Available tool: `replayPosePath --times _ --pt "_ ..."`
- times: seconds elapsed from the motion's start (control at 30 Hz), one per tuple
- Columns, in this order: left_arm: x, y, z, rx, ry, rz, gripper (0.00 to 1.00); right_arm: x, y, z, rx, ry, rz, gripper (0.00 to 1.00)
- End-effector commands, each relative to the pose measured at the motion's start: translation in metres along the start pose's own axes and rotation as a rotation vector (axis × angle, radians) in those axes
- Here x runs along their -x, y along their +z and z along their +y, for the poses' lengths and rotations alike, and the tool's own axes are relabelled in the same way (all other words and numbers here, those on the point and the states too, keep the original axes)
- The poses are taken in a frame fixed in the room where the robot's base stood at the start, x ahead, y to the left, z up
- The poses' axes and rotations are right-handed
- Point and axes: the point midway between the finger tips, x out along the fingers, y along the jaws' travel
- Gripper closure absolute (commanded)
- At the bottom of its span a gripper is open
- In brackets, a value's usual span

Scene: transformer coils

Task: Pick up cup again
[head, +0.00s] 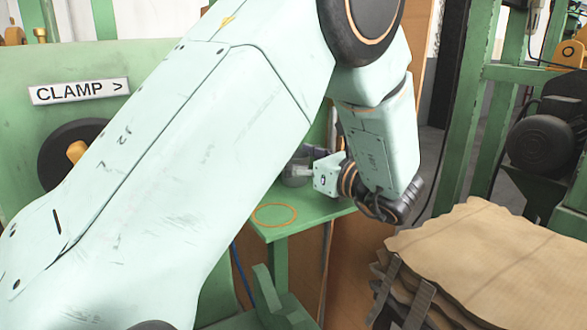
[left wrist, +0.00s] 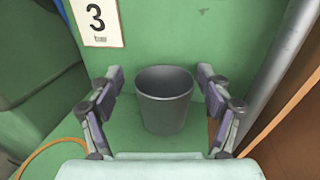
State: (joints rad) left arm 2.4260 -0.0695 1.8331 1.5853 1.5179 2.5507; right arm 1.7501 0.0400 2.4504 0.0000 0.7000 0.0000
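A dark grey cup (left wrist: 164,112) stands upright and looks empty on a green surface in the left wrist view. My left gripper (left wrist: 159,76) is open, with one finger on each side of the cup and a visible gap to it on both sides. In the head view the cup (head: 296,178) shows only in part on the small green table (head: 318,208), behind my left arm, and the gripper there is mostly hidden. My right gripper is in neither view.
An orange ring (head: 275,215) marks the bare front of the green table. A green panel with a number 3 label (left wrist: 96,20) rises behind the cup. A grey pipe (left wrist: 270,80) runs right of it. Stacked brown sheets (head: 490,255) lie at the right.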

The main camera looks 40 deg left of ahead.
Motion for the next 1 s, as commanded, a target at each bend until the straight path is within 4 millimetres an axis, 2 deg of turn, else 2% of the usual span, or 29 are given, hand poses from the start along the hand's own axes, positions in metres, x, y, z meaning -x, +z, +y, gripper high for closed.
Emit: replayPosePath --times 0.07,0.67,1.0 --pt "-0.0001 -0.0004 -0.0002 -0.001 0.0 0.0 0.32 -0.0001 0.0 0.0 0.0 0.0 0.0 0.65" --pt "-0.0025 -0.0001 -0.0011 0.0 0.0 0.0 0.83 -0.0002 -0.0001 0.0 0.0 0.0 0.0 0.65" --pt "-0.0036 0.001 -0.0034 0.0 -0.002 0.0 0.85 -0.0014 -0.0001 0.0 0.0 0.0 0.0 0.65"
